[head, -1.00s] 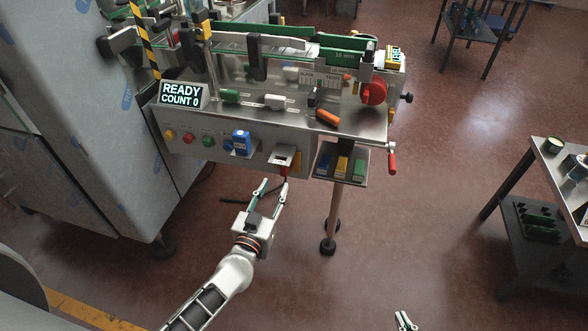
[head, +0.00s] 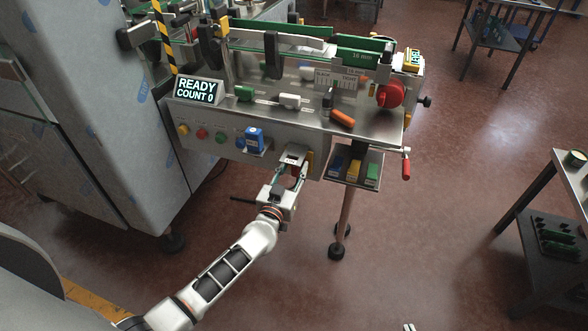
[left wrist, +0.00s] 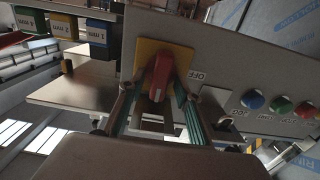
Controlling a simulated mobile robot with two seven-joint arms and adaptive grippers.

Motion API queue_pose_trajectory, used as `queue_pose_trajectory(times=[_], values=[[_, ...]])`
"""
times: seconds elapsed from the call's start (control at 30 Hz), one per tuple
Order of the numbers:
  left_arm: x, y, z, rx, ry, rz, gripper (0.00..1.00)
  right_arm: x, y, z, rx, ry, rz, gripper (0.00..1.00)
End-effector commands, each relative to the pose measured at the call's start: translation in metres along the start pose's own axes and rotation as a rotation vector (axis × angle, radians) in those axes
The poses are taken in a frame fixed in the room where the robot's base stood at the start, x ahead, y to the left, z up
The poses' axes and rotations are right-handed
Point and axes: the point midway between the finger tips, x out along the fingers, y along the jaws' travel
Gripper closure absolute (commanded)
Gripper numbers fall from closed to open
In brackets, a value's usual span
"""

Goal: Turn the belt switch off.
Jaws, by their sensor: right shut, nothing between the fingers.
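The belt switch is a red lever (left wrist: 160,75) on a yellow plate (left wrist: 180,60) on the machine's front panel. An upside-down OFF label (left wrist: 196,76) sits right of the plate in the left wrist view. My left gripper (left wrist: 155,112) is open, with one finger on each side of the lever; I cannot tell whether either finger touches it. In the head view my left gripper (head: 294,176) is at the panel's right end, its fingertips partly hidden under a small metal guard (head: 293,158) that also hides the lever. Only the tip of my right gripper (head: 408,327) shows at the bottom edge; it is shut and empty.
A shelf (head: 345,177) with coloured blocks is to the right. The display (head: 197,91) reads READY, COUNT 0. Open floor lies right of the machine's leg.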

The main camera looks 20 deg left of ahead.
Motion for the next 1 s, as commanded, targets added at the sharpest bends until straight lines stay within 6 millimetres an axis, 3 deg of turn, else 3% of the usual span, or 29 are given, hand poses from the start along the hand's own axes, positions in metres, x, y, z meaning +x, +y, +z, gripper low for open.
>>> queue_pose_trajectory(times=[0.17, 0.3, 0.33, 0.7, 1.0], values=[[0.000, 0.000, 0.000, 0.000, 0.000, 0.000, 0.67, 0.000, 0.000, 0.000, 0.000, 0.000, 0.000, 1.00], [0.000, 0.000, 0.000, -0.001, 0.000, 0.000, 0.98, 0.000, 0.000, 0.000, 0.000, 0.000, 0.000, 1.00], [0.000, 0.000, 0.000, -0.001, 0.000, 0.000, 1.00, 0.000, 0.000, 0.000, 0.000, 0.000, 0.000, 1.00], [0.000, 0.000, -0.001, -0.033, 0.000, 0.000, 1.00, -0.001, 0.001, -0.002, 0.000, 0.000, 0.001, 1.00], [0.000, -0.002, -0.001, -0.210, 0.000, 0.000, 1.00, -0.005, 0.002, -0.010, -0.001, 0.004, 0.002, 1.00]])
